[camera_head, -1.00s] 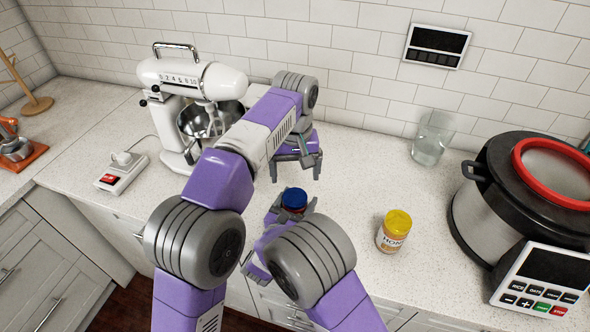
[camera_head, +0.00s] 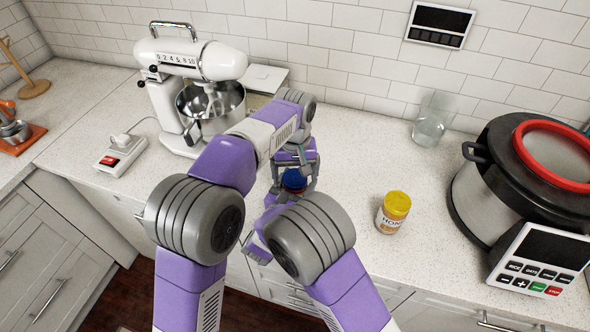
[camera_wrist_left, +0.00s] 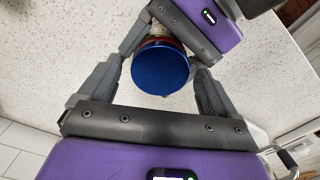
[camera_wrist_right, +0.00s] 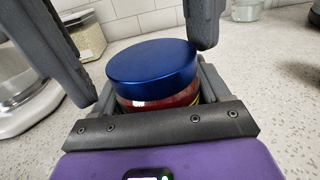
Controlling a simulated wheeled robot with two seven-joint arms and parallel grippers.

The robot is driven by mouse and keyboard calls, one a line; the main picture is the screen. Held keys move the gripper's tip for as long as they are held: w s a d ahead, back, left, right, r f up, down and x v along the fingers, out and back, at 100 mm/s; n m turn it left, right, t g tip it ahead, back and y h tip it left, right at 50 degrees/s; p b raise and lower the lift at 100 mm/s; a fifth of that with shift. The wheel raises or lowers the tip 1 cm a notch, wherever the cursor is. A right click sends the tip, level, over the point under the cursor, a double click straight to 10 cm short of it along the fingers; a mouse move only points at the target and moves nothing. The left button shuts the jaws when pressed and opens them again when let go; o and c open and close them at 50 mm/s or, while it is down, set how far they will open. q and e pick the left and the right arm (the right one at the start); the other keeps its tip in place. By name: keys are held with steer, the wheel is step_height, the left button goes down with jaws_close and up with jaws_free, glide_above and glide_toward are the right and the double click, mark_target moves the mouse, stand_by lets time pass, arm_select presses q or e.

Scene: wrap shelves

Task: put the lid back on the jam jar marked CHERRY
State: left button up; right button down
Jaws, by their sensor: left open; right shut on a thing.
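A jar with red contents (camera_wrist_right: 165,100) stands upright in my right gripper (camera_wrist_right: 158,92), which is shut on its body. A blue lid (camera_head: 294,180) sits on top of the jar; I cannot tell whether it is tight. The lid shows from above in the left wrist view (camera_wrist_left: 160,72) and from the side in the right wrist view (camera_wrist_right: 152,68). My left gripper (camera_wrist_left: 153,82) is open, its fingers on either side of the lid, with gaps showing. In the head view my left gripper (camera_head: 296,162) is just above the jar. No lettering on this jar is readable.
A honey jar with a yellow lid (camera_head: 393,212) stands right of my grippers. A glass (camera_head: 431,120) and a large cooker (camera_head: 500,185) stand further right. A stand mixer (camera_head: 190,85), a box (camera_head: 265,78) and a socket block (camera_head: 121,150) are to the left. Counter between grippers and glass is clear.

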arm_select(q)
steer(key=shift+c, duration=0.4)
steer(key=c, duration=1)
steer(key=shift+m, duration=0.9)
steer(key=o, duration=1.2)
step_height(320, 180, up, 12)
steer(key=shift+r, duration=0.1)
